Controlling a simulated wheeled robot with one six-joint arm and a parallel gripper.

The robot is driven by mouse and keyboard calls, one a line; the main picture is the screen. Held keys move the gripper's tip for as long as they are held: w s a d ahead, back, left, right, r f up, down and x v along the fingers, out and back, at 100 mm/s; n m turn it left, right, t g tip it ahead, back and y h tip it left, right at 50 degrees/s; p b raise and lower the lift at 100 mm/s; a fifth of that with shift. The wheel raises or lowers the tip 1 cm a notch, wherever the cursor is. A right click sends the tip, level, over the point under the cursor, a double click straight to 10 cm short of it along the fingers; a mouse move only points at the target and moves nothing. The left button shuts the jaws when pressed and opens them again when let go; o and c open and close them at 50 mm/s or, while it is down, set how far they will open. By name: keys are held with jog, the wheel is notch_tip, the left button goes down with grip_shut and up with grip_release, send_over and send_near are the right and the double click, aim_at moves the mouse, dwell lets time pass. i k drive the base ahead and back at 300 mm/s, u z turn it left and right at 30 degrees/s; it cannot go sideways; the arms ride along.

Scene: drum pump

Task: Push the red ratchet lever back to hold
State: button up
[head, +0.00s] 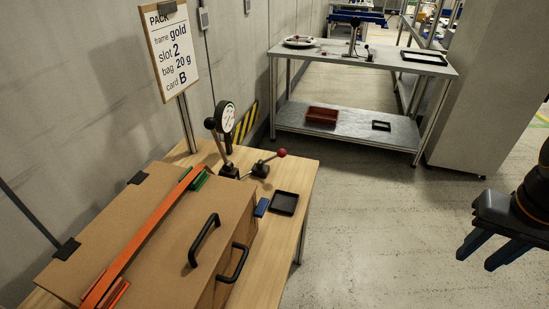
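A lever with a red ball end (281,153) stands on the wooden table, tilted up to the right from a small black base (261,169). Just left of it, a second lever with a black ball end (210,123) leans up beside a round dial gauge (225,117). An orange strap (150,229) runs over the cardboard box, with a green piece at its far end and a red-orange piece (115,295) at its near end. My gripper (475,262) hangs at the right edge, far from the levers. Its two blue fingers are apart and empty.
The cardboard box (165,255) with black handles fills the table's near part. A black tray (284,203) and a blue item (261,207) lie beside it. A sign (170,50) stands behind. A grey workbench (370,55) is at the back; the floor between is clear.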

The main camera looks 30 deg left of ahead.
aim_at(281, 152)
jog(key=u, duration=1.9)
jog(key=k, duration=1.25)
jog(key=z, duration=0.15)
jog(key=i, duration=0.5)
jog(key=z, duration=0.6)
jog(key=i, duration=0.95)
jog(key=u, duration=0.4)
